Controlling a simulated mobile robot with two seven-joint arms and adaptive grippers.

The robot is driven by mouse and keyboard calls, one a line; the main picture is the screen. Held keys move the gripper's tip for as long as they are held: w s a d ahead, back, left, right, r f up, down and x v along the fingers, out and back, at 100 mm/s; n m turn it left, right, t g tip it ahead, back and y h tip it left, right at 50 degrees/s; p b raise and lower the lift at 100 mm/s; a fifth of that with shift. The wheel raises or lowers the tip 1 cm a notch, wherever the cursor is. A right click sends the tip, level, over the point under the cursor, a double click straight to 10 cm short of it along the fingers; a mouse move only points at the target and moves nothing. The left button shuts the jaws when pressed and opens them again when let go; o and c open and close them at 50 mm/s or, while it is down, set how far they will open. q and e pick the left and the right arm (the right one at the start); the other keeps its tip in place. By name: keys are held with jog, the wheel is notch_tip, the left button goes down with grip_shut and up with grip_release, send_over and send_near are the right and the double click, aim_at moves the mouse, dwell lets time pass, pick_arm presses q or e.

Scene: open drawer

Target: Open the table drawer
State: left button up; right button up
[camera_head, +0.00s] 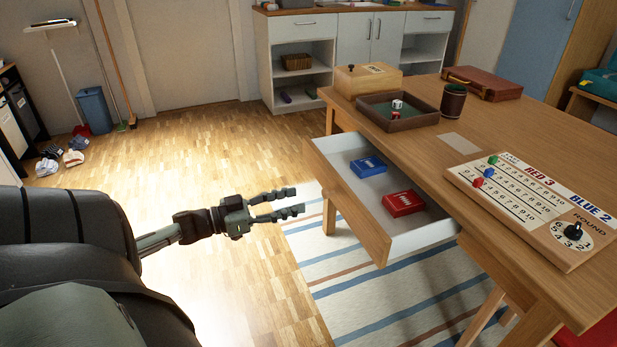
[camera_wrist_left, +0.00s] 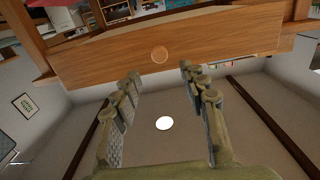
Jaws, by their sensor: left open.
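The wooden table (camera_head: 540,130) stands on the right with its drawer (camera_head: 345,195) pulled out, its white inside showing. A blue card box (camera_head: 368,166) and a red card box (camera_head: 403,203) lie in it. In the left wrist view the drawer front (camera_wrist_left: 215,40) carries a round wooden knob (camera_wrist_left: 160,54); the head view hides this knob. My left gripper (camera_head: 297,200) is open and empty, in front of the drawer front and apart from it. In the left wrist view its fingers (camera_wrist_left: 160,85) are spread, with the knob beyond the gap between them. My right gripper is not in view.
On the table are a scoreboard (camera_head: 525,205), a dice tray (camera_head: 372,115), a dice cup (camera_head: 453,101), a wooden box (camera_head: 360,80) and a brown case (camera_head: 482,84). A striped rug (camera_head: 365,300) lies below. The wooden floor (camera_head: 215,150) beyond my left arm is mostly clear.

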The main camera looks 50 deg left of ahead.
pick_arm(q)
jog(key=v, duration=0.5)
dwell(0.5)
